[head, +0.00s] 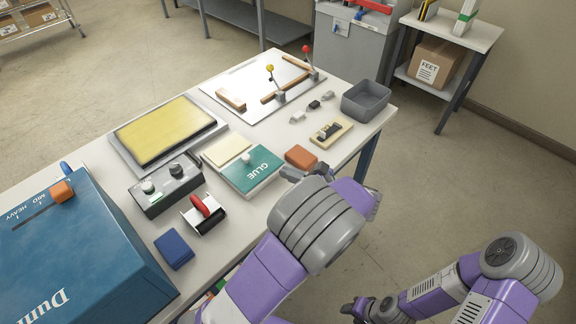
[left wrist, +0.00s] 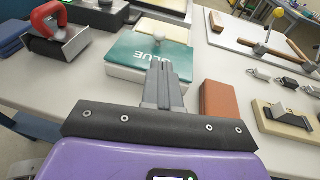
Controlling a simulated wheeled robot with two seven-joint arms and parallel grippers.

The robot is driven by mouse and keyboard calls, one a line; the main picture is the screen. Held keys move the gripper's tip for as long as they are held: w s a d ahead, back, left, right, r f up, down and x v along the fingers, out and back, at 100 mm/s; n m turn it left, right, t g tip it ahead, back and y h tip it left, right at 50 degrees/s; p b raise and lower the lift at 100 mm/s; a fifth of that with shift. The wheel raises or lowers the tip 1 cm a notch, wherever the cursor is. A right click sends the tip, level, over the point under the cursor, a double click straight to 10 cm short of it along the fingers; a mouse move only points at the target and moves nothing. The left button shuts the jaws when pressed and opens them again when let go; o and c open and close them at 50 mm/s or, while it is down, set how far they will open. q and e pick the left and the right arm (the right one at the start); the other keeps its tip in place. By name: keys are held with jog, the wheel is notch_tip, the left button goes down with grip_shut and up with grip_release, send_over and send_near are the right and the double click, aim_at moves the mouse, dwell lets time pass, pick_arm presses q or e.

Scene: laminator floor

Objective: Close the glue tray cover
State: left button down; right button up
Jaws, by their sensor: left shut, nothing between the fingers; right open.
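The glue tray (head: 228,150) sits on the table, with a cream area bare at its far left. Its teal cover (head: 252,170), marked GLUE with a white knob (head: 246,158), lies over the nearer part. In the left wrist view the cover (left wrist: 127,54) and knob (left wrist: 159,37) are just beyond my fingers. My left gripper (head: 291,173) is shut and empty at the tray's near right side; its closed fingers (left wrist: 162,75) overlap the cover's near edge in the left wrist view. I cannot tell whether they touch it. My right gripper (head: 355,309) is open, low and away from the table.
An orange-brown block (head: 301,157) stands close to my left gripper. A red-handled tool (head: 205,212), a black control box (head: 166,184) and a blue block (head: 174,249) are left of the tray. A grey bin (head: 366,98) stands at the table's right end.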

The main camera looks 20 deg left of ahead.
pick_arm(q)
jog(key=b, duration=0.3)
send_near(249, 158)
jog(key=x, duration=0.5)
jog(key=shift+a+f, duration=0.15)
jog(key=shift+a, duration=0.05)
jog(key=shift+w+a+b, duration=0.25)
jog(key=shift+a+b, duration=0.05)
jog(key=shift+a, duration=0.4)
pick_arm(e)
notch_tip(249, 158, down, 4)
jog(key=shift+r, duration=0.1)
